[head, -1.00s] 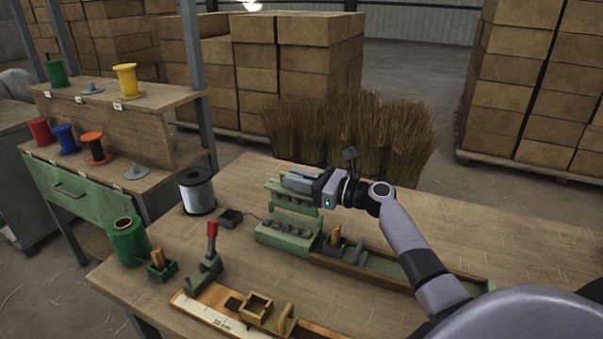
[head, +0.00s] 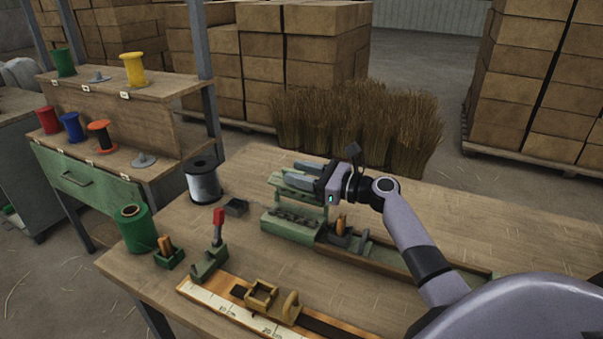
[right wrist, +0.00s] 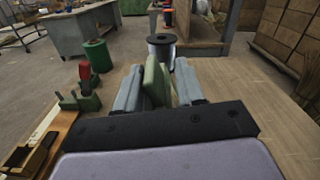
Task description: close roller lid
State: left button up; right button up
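The green roller unit (head: 292,226) stands on the workbench with a row of dark rollers in its base. Its green lid (head: 283,181) is raised above the rollers on uprights. My right gripper (head: 298,171) is at the lid, its grey fingers pointing left, and it partly covers the lid. In the right wrist view the green lid piece (right wrist: 156,84) stands between the two fingers. A gap shows on its right side; contact on its left side cannot be told. My left gripper is not in view.
A wire spool (head: 202,180) and small dark block (head: 236,207) stand left of the unit. A green spool (head: 133,229), red-handled clamp (head: 214,249) and ruler board (head: 235,312) lie nearer. The bench's back right is clear.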

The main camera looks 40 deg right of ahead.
jog(key=shift+d+r, duration=0.1)
jog(key=v, duration=0.7)
jog(key=shift+b, duration=0.35)
jog(key=shift+s, duration=0.1)
